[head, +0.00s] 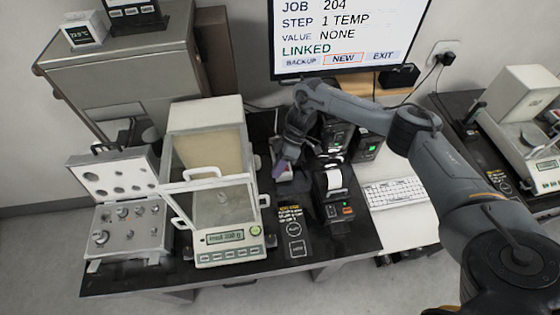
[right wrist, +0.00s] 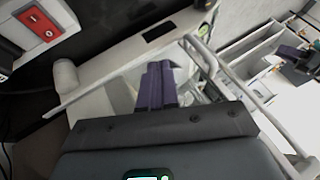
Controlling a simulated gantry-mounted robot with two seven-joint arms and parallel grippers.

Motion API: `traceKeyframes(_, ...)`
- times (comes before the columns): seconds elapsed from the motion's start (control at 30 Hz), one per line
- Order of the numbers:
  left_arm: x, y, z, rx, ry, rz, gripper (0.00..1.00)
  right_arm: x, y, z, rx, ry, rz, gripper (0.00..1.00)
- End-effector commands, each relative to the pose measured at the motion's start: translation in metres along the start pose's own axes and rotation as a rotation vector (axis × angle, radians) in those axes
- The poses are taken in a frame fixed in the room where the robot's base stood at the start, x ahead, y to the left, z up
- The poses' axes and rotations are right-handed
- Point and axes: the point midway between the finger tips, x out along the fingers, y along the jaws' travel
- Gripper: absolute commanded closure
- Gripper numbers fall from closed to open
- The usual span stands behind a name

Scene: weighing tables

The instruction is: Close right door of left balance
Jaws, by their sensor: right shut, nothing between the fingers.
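The left balance (head: 230,250) is a white weighing unit with a glass draft shield, in the middle left of the head view. In the right wrist view the fingers (right wrist: 158,86) lie close to the shield's white frame (right wrist: 120,80) and glass. Whether they touch it is unclear. My left gripper is out of view.
A weight case (head: 115,185) stands open at the left. Right of the balance are a small printer (head: 335,190), dark boxes and a keyboard (head: 395,193). A monitor (head: 345,38) is behind. Another balance (head: 530,130) is at the far right.

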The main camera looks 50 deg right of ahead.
Motion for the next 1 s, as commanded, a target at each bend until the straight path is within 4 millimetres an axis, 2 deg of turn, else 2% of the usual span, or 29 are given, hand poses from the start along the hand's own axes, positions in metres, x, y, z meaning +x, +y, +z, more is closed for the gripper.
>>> traceKeyframes(0.03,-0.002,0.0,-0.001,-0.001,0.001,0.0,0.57,0.011,-0.001,0.001,0.0,-0.003,-0.004,1.0)
traceKeyframes(0.23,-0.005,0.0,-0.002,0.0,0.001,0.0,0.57,0.048,-0.001,0.0,0.001,-0.002,-0.003,1.0)
traceKeyframes(0.4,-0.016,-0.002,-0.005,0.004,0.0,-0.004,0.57,0.054,-0.021,0.0,0.0,-0.001,-0.002,1.0)
traceKeyframes(0.6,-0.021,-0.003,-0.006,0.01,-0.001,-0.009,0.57,0.062,-0.033,0.0,0.001,-0.001,-0.002,1.0)
traceKeyframes(1.0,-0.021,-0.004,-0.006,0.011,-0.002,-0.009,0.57,0.064,-0.035,0.0,0.001,0.001,0.0,1.0)
